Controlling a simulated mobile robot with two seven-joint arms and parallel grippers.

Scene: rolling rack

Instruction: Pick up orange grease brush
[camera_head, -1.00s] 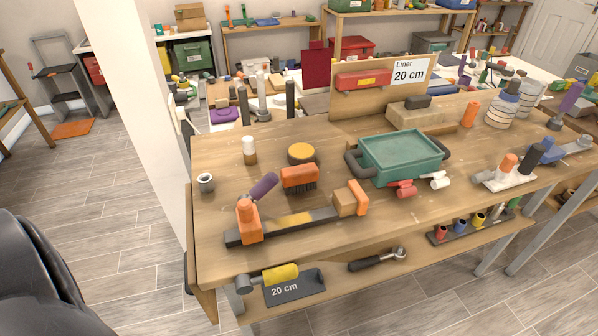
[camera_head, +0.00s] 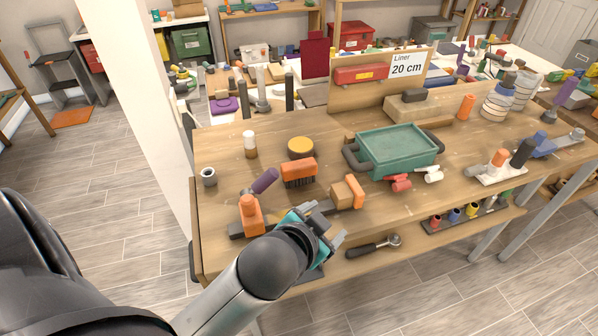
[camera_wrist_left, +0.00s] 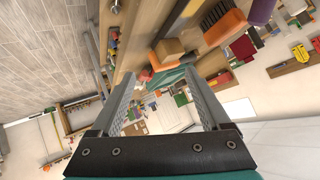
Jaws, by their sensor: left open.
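The orange grease brush (camera_head: 298,170) stands on the wooden bench with its dark bristles down, in the middle of the left half of the bench top. In the left wrist view an orange block with dark bristles, the brush (camera_wrist_left: 224,26), shows at the top right, beyond the right finger. My left gripper (camera_head: 328,222) is at the bench's front edge, nearer to me than the brush and apart from it. In the left wrist view its two fingers (camera_wrist_left: 160,95) are spread with nothing between them. My right gripper is not in view.
An orange-ended clamp (camera_head: 251,216) and a wood block with orange face (camera_head: 347,192) lie close to my left gripper. A purple-handled tool (camera_head: 264,181), a round yellow-topped tin (camera_head: 301,148) and a green tray (camera_head: 398,150) surround the brush. A ratchet (camera_head: 374,246) lies on the lower shelf.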

